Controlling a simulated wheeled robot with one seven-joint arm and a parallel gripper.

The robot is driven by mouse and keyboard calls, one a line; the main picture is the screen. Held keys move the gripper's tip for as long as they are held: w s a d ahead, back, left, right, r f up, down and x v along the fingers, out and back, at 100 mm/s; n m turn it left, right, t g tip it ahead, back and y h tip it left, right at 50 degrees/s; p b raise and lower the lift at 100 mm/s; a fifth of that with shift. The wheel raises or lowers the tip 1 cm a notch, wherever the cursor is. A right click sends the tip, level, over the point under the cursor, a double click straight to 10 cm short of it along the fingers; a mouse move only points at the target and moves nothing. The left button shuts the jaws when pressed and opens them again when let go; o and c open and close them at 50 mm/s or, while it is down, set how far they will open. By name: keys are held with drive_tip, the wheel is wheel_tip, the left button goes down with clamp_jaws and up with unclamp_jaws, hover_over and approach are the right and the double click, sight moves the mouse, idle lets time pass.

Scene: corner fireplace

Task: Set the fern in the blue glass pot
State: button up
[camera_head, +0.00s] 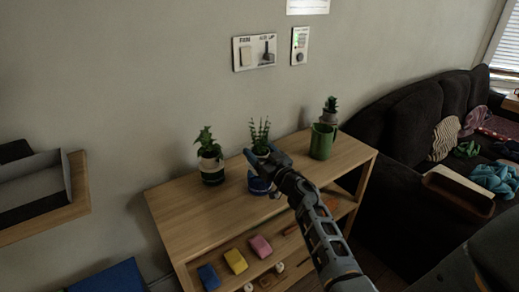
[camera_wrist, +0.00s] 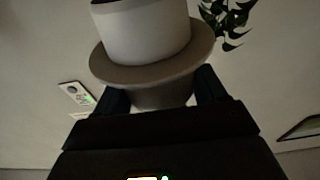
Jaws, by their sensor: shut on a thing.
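The fern (camera_head: 260,132) stands upright in a pale pot, which shows in the wrist view as a white cylinder (camera_wrist: 145,35) with a wide flange and a tapered beige part. My gripper (camera_head: 262,154) is shut on the tapered part, between its dark fingers. The blue glass pot (camera_head: 259,186) stands on the shelf top directly below the fern. A dark edge shows at the white cylinder's end in the wrist view. My gripper partly hides the pale pot in the head view, and I cannot tell how far it sits inside the blue pot.
Several coloured blocks lie below. A dark sofa (camera_head: 385,125) is at right.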

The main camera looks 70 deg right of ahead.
drive_tip(key=shift+f+b, duration=0.95)
drive_tip(key=shift+b, duration=0.1)
drive_tip(key=shift+f, duration=0.6)
drive_tip(key=shift+f, duration=0.25)
idle(0.8)
drive_tip(key=o, duration=0.9)
drive_tip(key=shift+c, duration=0.2)
drive_tip(key=shift+f, duration=0.1)
